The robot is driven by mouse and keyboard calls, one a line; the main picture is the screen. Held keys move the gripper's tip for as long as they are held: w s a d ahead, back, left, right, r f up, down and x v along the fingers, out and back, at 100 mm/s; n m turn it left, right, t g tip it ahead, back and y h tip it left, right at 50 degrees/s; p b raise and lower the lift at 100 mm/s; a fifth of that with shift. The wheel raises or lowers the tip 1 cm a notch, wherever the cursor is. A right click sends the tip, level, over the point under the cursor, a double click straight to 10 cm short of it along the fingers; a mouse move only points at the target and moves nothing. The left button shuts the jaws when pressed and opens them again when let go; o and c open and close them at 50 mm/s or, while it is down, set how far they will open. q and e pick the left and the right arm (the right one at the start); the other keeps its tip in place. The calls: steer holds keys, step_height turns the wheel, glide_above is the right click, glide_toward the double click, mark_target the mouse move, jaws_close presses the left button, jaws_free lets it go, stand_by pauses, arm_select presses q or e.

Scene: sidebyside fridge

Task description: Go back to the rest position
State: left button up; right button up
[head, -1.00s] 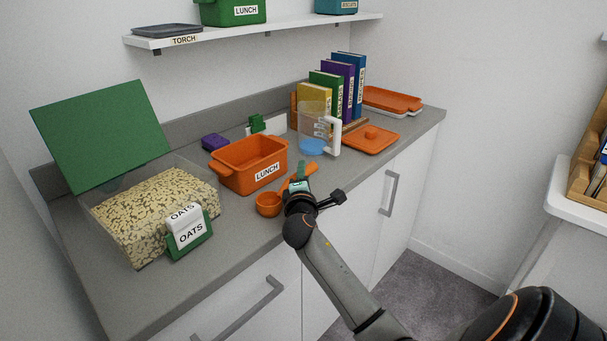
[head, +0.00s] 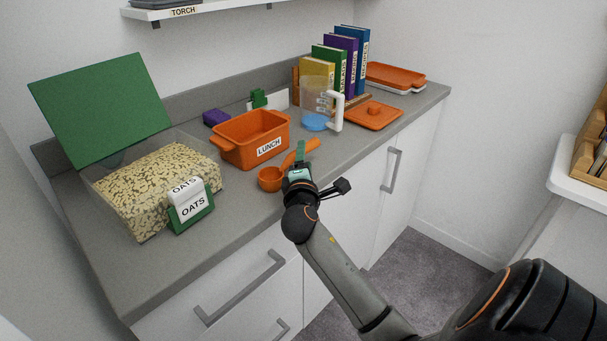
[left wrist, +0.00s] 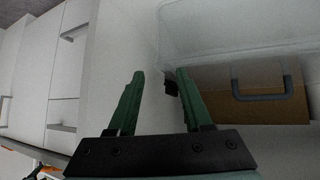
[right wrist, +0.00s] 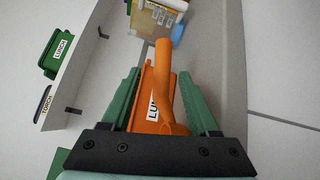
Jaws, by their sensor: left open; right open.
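My right gripper (head: 301,158) is over the front edge of the counter, just by an orange scoop (head: 270,179) that lies in front of the orange lunch box (head: 240,149). In the right wrist view its green fingers (right wrist: 160,100) are apart, and the scoop's handle (right wrist: 163,70) shows between them. I cannot tell whether they touch it. My left gripper is out of the head view. In the left wrist view its fingers (left wrist: 152,100) are apart with nothing between them, facing a pale wall and furniture.
A clear bin of oats (head: 150,190) with a raised green lid (head: 100,108) stands at the left. A measuring jug (head: 317,108), an orange lid (head: 374,115) and several upright books (head: 340,70) stand farther back. Cabinet handles (head: 240,288) jut out below the counter.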

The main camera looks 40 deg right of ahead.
steer(key=v, duration=0.7)
steer(key=s+a+f+m+g+y, duration=0.5)
steer(key=s+f, duration=0.3)
steer(key=f, duration=0.5)
steer(key=s+a+f+m+g+y, duration=0.2)
steer(key=s+a+f+y, duration=0.15)
steer(key=s+a, duration=0.3)
steer(key=s+a+f+m+g+y, duration=0.2)
steer(key=s+a+f+m+y, duration=0.15)
steer(key=s+a, duration=0.35)
steer(key=w+a+f+t+y+p, duration=0.2)
steer(key=a+f+t+p, duration=0.2)
steer(key=p, duration=0.4)
steer(key=shift+w+n+t, duration=0.35)
steer(key=shift+t, duration=0.45)
steer(key=shift+o, duration=0.4)
steer(key=shift+w, duration=0.1)
